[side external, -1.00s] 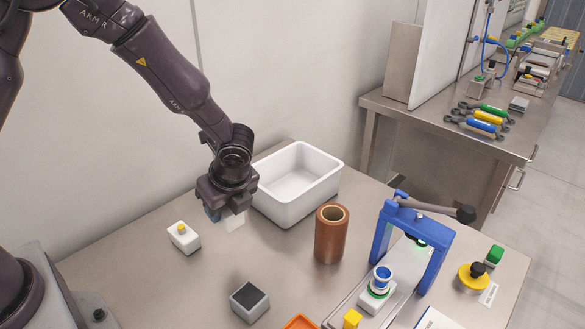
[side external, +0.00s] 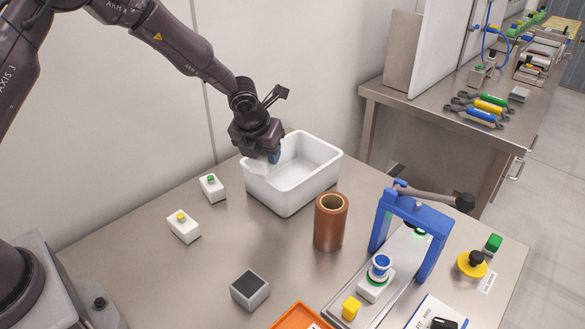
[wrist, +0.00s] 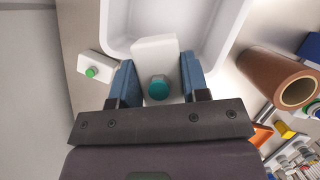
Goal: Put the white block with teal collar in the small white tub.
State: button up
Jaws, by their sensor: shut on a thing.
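The white block with teal collar (wrist: 153,52) is held between the blue fingers of my gripper (wrist: 158,82). The teal part faces the wrist camera. In the side external view my gripper (side external: 268,156) is at the left end of the small white tub (side external: 296,195), and the block is mostly hidden by the gripper and hard to make out. In the wrist view the block's far end overlaps the tub (wrist: 112,28). The tub looks empty. I cannot tell the block's height above its rim.
White boxes with a green button (side external: 212,188) and a yellow button (side external: 184,228) stand left of the tub. A copper cylinder (side external: 330,225) stands right of it. A blue frame (side external: 432,245), a dark-topped grey block (side external: 250,290) and an orange tray (side external: 299,317) are nearer the front.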

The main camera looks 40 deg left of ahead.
jog(key=w+f, duration=0.2)
jog(key=w, duration=0.2)
send_near(295, 181)
jog(key=shift+w+a+f, duration=0.5)
jog(key=shift+w+f, duration=0.15)
jog(key=shift+w, duration=0.05)
jog(key=shift+w+f, duration=0.45)
jog(key=shift+f, duration=1.5)
jog(key=shift+f, duration=0.1)
jog(key=o, duration=1)
jog(key=shift+o, duration=0.2)
